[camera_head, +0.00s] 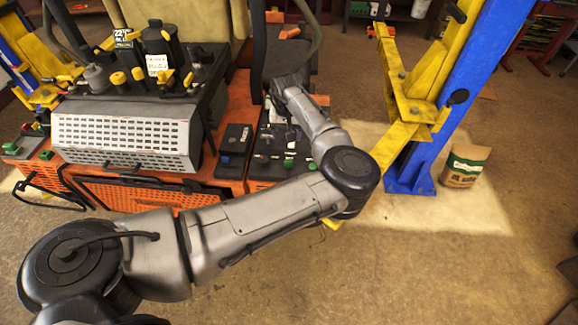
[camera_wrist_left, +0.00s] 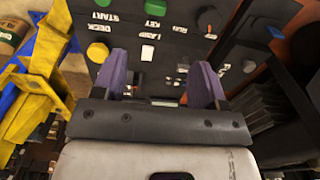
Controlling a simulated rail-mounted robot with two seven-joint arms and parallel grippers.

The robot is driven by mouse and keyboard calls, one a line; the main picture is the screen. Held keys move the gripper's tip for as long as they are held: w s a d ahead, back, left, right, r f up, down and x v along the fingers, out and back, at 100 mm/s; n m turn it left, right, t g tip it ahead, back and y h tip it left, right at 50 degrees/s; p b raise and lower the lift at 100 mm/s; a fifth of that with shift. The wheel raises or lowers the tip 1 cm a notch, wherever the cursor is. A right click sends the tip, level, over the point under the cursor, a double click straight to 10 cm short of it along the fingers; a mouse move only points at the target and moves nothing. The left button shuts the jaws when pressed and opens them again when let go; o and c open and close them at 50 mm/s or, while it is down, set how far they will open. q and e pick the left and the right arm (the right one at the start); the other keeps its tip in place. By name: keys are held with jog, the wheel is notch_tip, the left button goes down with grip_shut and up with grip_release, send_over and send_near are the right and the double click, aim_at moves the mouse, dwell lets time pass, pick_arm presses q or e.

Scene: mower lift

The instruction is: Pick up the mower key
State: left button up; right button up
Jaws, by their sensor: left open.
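The mower's black control panel (camera_wrist_left: 140,62) fills the upper middle of the left wrist view, with white labels including START, DECK, KEY and RUN. The dark piece lies beyond the right finger. In the head view the panel (camera_head: 268,166) is beside the seat, partly behind my left forearm; I cannot make out the key there.
A green button (camera_wrist_left: 97,53) and a yellow knob (camera_wrist_left: 100,4) are on the panel. The orange mower (camera_head: 130,192) carries a grey perforated cover (camera_head: 120,140).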

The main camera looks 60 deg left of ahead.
pick_arm(q)
jog(key=p, duration=0.1)
send_over(289, 161)
notch_tip(289, 161, down, 8)
jog(key=shift+w+f, duration=0.1)
notch_tip(289, 161, down, 4)
jog(key=shift+f+p, duration=0.1)
jog(key=shift+p, duration=0.85)
jog(key=shift+f, duration=0.65)
jog(key=c, duration=1)
